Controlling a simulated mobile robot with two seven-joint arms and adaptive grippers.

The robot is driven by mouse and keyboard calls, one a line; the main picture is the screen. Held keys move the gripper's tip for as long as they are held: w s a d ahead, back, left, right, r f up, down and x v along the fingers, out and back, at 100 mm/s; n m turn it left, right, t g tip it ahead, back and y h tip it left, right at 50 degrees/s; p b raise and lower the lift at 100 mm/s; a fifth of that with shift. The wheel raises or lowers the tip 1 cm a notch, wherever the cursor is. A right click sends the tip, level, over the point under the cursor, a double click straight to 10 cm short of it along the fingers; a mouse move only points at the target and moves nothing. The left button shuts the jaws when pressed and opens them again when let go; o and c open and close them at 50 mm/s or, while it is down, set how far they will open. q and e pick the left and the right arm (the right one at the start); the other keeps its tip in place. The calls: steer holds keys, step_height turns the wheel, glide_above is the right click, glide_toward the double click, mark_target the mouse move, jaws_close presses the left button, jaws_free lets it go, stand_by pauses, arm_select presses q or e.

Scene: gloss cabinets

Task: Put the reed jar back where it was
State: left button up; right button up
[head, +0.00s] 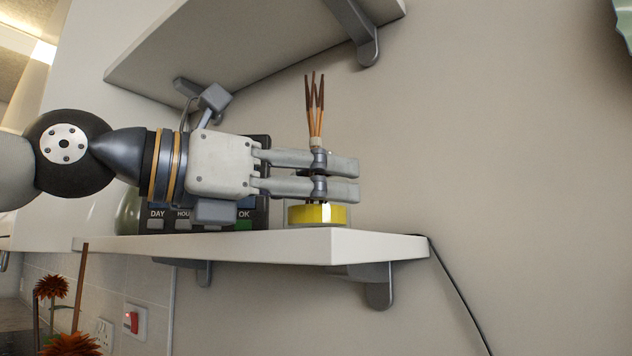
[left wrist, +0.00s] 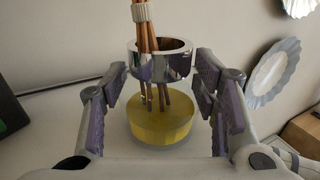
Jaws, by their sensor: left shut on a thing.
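The reed jar (head: 318,214) is at the right end of a white shelf (head: 290,246) in the head view. It has brown reeds, a shiny metal collar and a yellow base, and stands upright. My left gripper (head: 352,178) comes in from the left, with its fingers around the jar's middle, shut on it. The left wrist view shows the jar (left wrist: 162,122) between the two finger pads, its reeds leaning slightly left. The yellow base is at the shelf top; I cannot tell whether it touches. My right gripper is not in view.
A dark device with buttons (head: 155,224) stands on the shelf behind my left gripper. Another shelf (head: 250,40) hangs above. A black cable (head: 455,285) runs down from the shelf's right end. The left wrist view shows scalloped plates (left wrist: 272,75) on the wall.

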arm_select(q)
steer(key=shift+f, duration=0.15)
steer(key=o, duration=1.4)
steer(key=shift+a, duration=0.1)
steer(key=shift+b+v, duration=0.45)
steer(key=shift+v, duration=5.45)
steer(key=shift+s, duration=0.1)
